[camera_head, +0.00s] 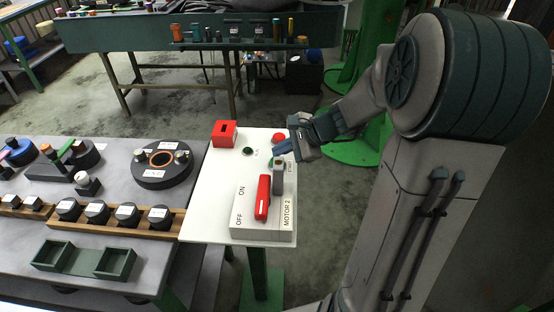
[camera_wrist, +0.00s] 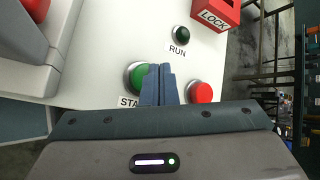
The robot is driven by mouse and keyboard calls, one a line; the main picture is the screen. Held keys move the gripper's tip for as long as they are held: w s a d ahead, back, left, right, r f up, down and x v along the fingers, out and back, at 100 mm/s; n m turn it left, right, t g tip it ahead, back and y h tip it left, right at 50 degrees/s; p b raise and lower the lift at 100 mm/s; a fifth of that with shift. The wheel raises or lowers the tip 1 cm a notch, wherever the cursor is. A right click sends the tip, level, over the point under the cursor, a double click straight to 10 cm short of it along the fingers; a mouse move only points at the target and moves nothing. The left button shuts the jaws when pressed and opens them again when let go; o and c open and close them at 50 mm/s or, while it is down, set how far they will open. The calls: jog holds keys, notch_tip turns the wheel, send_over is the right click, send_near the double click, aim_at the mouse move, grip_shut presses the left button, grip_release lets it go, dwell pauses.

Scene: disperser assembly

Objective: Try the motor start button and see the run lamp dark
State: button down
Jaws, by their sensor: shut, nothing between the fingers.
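My gripper (camera_wrist: 159,82) is shut and empty in the wrist view. Its fingertips lie over the right part of the green start button (camera_wrist: 137,75); I cannot tell whether they touch it. The button's label is partly hidden. The run lamp (camera_wrist: 181,35) is dark green and unlit, above the "RUN" label; it also shows dark in the head view (camera_head: 248,151). In the head view my gripper (camera_head: 280,150) is over the right side of the white panel (camera_head: 210,200) and hides the start button.
A red button (camera_wrist: 201,93) sits right of my fingers. A red lock box (camera_head: 224,134) stands at the panel's far edge. The red switch handle (camera_head: 263,197) is on the "MOTOR 2" box, near a grey padlock-like part (camera_head: 279,171). The grey bench (camera_head: 120,245) with parts is at left.

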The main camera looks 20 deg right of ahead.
dwell(0.7)
jog(key=shift+f+b, duration=0.4)
jog(key=shift+b, duration=0.05)
jog(key=shift+f+b, duration=0.8)
jog(key=shift+f, duration=0.1)
dwell(0.7)
jog(key=shift+r, duration=0.1)
jog(key=shift+r+p, duration=1.05)
jog(key=shift+r, duration=0.15)
jog(key=shift+r, duration=0.1)
jog(key=shift+r+p, duration=1.9)
jog(key=shift+r, duration=0.5)
